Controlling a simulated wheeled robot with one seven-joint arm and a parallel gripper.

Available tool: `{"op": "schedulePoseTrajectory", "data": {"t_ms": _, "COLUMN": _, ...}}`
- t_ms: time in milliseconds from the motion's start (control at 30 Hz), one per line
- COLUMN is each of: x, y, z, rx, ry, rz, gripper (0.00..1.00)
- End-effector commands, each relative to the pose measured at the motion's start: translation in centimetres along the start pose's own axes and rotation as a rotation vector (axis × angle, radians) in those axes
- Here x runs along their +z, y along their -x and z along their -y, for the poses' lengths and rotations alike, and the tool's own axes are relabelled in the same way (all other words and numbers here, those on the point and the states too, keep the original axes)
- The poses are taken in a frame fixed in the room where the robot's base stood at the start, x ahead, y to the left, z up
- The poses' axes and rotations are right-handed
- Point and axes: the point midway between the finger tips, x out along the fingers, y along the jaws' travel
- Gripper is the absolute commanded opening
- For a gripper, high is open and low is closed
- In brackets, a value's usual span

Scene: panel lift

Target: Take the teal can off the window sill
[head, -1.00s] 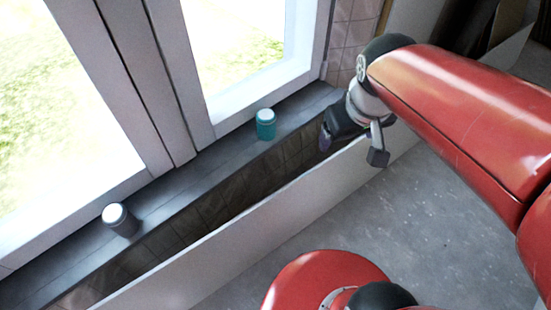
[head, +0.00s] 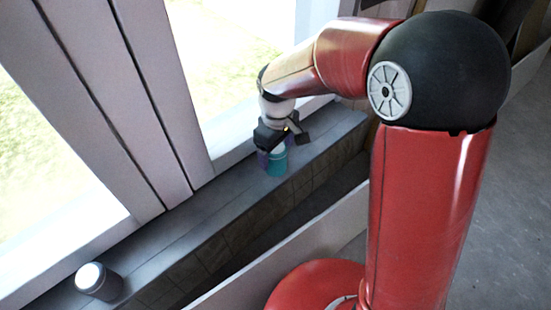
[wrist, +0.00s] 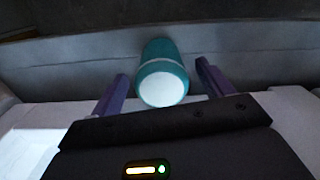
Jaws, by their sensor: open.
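The teal can (head: 277,165) with a white lid stands on the dark window sill (head: 215,205). In the head view my gripper (head: 271,157) is at the can, and its body hides part of the lid. In the wrist view the can (wrist: 160,75) sits between the two purple fingers of my gripper (wrist: 160,85), with a gap on each side. The fingers are open. I cannot tell how far they reach down along the can.
A grey can with a white lid (head: 98,282) stands on the sill at the lower left. The window frame (head: 150,100) rises behind the sill. A pale panel (head: 270,265) runs along the front, with a dark gap between it and the tiled wall.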

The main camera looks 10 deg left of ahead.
Motion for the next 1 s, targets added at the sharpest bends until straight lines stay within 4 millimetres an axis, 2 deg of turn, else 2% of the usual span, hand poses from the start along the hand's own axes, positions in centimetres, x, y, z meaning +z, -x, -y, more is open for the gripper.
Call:
{"op": "schedulePoseTrajectory", "data": {"t_ms": 100, "x": -0.1, "y": -2.2, "z": 0.1, "rx": -0.002, "ry": 0.0, "rz": 0.004, "gripper": 0.79}}
{"op": "schedulePoseTrajectory", "data": {"t_ms": 233, "x": -0.1, "y": -3.9, "z": 0.1, "rx": -0.001, "ry": -0.001, "rz": 0.002, "gripper": 0.79}}
{"op": "schedulePoseTrajectory", "data": {"t_ms": 567, "x": -0.1, "y": -4.5, "z": 0.1, "rx": 0.0, "ry": -0.002, "rz": 0.0, "gripper": 0.79}}
{"op": "schedulePoseTrajectory", "data": {"t_ms": 900, "x": -0.1, "y": -4.5, "z": 0.1, "rx": 0.0, "ry": -0.002, "rz": 0.0, "gripper": 0.35}}
{"op": "schedulePoseTrajectory", "data": {"t_ms": 1000, "x": -0.1, "y": -4.4, "z": 0.1, "rx": 0.0, "ry": -0.002, "rz": -0.001, "gripper": 0.25}}
